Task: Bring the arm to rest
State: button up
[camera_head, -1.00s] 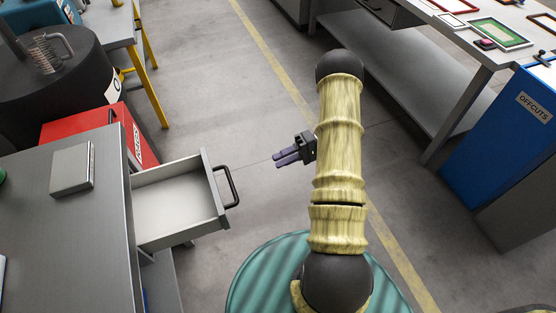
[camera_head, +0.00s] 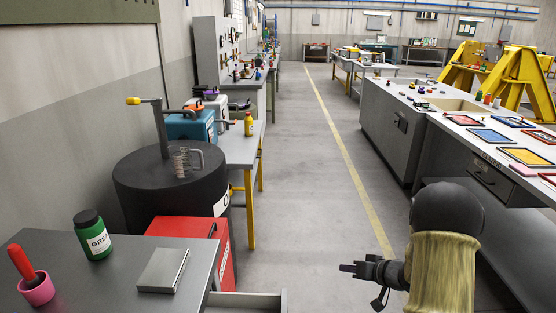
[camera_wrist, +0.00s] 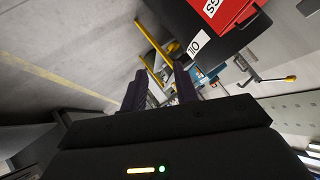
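My gripper (camera_head: 348,268) is held out to the left of my arm at the lower right of the head view, in the air over the aisle floor. In the wrist view its two dark fingers (camera_wrist: 160,82) stand apart. Background shows between them and nothing is held. An open drawer (camera_head: 250,298) shows only by its top edge at the bottom of the head view. The drawer is left of my gripper and apart from it.
A grey cabinet top (camera_head: 110,268) at the lower left bears a green jar (camera_head: 92,238), a pink cup (camera_head: 38,290) and a grey box (camera_head: 163,270). A red bin (camera_head: 190,228) and black drum (camera_head: 165,190) stand beyond. Benches (camera_head: 480,165) line the right. The aisle (camera_head: 310,180) is clear.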

jog(key=s+r+m+h, duration=0.1)
jog(key=s+r+h, duration=0.6)
jog(key=s+a+r+g+p, duration=0.1)
jog(key=s+a+g, duration=0.25)
jog(key=s, duration=0.55)
jog(key=s+a+r+g, duration=0.2)
jog(key=s+a+g, duration=0.15)
jog(key=s, duration=0.55)
notch_tip(320, 180, up, 15)
jog(key=t+p, duration=0.1)
jog(key=p, duration=1.4)
jog(key=shift+w+p, duration=0.25)
jog(key=shift+p, duration=0.15)
jog(key=shift+d, duration=0.1)
jog(key=shift+w, duration=0.15)
